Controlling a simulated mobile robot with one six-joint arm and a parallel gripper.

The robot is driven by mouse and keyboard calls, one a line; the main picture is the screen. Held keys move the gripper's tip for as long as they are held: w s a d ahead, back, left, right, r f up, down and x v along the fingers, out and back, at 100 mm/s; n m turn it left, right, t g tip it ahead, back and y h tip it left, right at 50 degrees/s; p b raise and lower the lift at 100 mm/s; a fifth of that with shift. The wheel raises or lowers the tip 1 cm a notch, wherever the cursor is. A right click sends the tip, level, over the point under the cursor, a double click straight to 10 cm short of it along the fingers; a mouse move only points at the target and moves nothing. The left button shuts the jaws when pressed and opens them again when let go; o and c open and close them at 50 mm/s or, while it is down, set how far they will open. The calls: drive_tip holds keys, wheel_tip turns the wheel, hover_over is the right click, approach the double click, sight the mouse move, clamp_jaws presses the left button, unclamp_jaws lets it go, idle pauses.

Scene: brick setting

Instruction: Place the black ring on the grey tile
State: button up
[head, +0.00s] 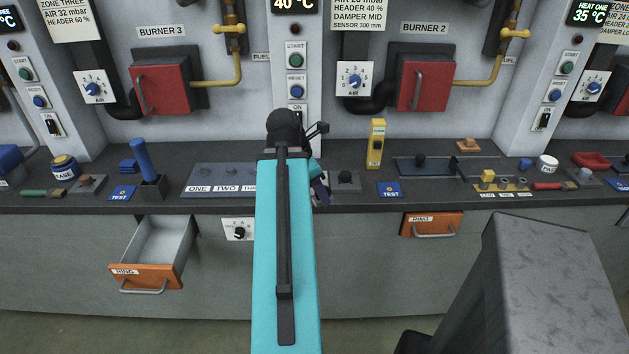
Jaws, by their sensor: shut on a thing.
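My gripper (319,190) is partly seen past the right side of my turquoise arm, low over the front of the bench. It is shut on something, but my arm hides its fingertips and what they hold. I cannot make out the black ring anywhere. A small grey block (346,186) with a black knob stands just right of my gripper. I cannot tell whether this is the grey tile, and no plain grey tile shows clearly.
An open drawer (146,276) juts out at lower left; a shut drawer (432,224) is at right. A yellow block (376,146) stands upright. A dark slotted plate (440,168) lies right of it.

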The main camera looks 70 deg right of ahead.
drive_tip(key=w+d+p, duration=0.1)
drive_tip(key=w+d, duration=0.1)
drive_tip(key=d, duration=0.2)
drive_tip(key=w+d+f+p, duration=0.1)
drive_tip(key=w+d, duration=0.2)
drive_tip(key=d, duration=0.2)
drive_tip(key=w+d+p, duration=0.1)
drive_tip(key=w+d, duration=0.1)
drive_tip(key=d, duration=0.2)
drive_tip(key=shift+w+d+f, duration=0.25)
drive_tip(key=shift+w+d, duration=0.05)
drive_tip(key=shift+w, duration=0.05)
drive_tip(key=shift+f, duration=0.1)
idle(0.3)
drive_tip(key=shift+f+p, duration=0.7)
drive_tip(key=shift+f, duration=1)
drive_tip(key=shift+f, duration=0.15)
drive_tip(key=o, duration=1.1)
drive_tip(key=shift+c, duration=0.2)
drive_tip(key=shift+r, duration=0.2)
